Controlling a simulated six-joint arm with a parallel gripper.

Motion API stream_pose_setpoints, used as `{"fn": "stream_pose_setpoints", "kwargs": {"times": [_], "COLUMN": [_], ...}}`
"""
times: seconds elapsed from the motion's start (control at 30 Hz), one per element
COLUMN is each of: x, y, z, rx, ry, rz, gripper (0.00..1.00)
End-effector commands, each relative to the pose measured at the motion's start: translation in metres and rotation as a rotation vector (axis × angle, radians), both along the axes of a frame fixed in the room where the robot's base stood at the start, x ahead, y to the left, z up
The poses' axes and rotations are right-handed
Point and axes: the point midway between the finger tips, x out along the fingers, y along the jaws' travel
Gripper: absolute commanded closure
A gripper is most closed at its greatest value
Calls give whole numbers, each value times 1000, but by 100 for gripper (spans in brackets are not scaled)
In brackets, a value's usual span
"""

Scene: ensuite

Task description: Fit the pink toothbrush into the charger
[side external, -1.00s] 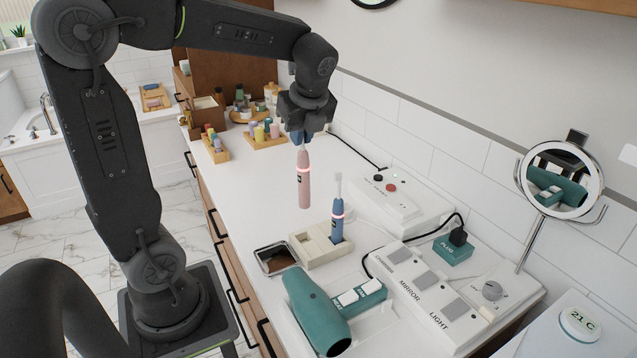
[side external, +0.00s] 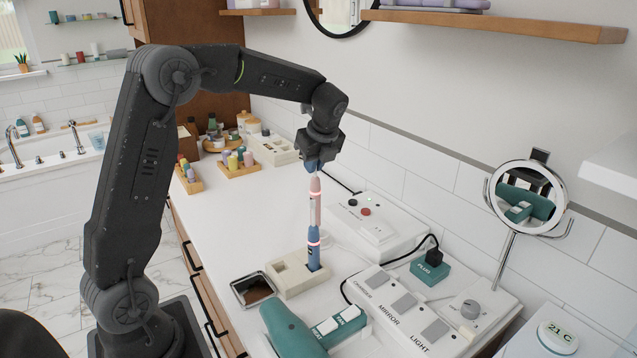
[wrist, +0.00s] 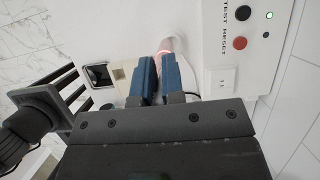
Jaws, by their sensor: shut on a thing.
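The pink toothbrush (side external: 315,208) hangs upright, handle down, from my gripper (side external: 314,166), which is shut on its upper end. A red ring glows on it. In the wrist view the pink toothbrush (wrist: 168,46) shows beyond the blue fingers of my gripper (wrist: 157,80). The charger (side external: 290,280) is a cream block on the counter. A blue toothbrush (side external: 313,252) stands upright in its right part, and an open recess shows on its left. The pink handle's lower end lines up with the blue brush's top in the side view; I cannot tell the depth between them.
A teal hair dryer (side external: 290,328) lies in front. A white box with test and reset buttons (side external: 375,228) and a switch panel (side external: 400,305) stand to the right.

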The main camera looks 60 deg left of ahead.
Motion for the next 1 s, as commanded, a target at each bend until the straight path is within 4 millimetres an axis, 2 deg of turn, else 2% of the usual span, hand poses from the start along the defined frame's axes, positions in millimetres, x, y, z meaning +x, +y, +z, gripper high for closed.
{"fn": "stream_pose_setpoints", "kwargs": {"times": [0.1,0.27,0.5,0.87,0.9,1.0], "x": [8,9,9,9,9,9], "y": [-7,-8,-8,-8,-8,-8], "z": [-6,-15,-46,-50,-51,-50], "rx": [1,1,0,0,0,0], "ry": [-1,2,0,0,0,0], "rz": [-1,1,-1,0,0,0], "gripper": [100,100,100,100,90,81]}}
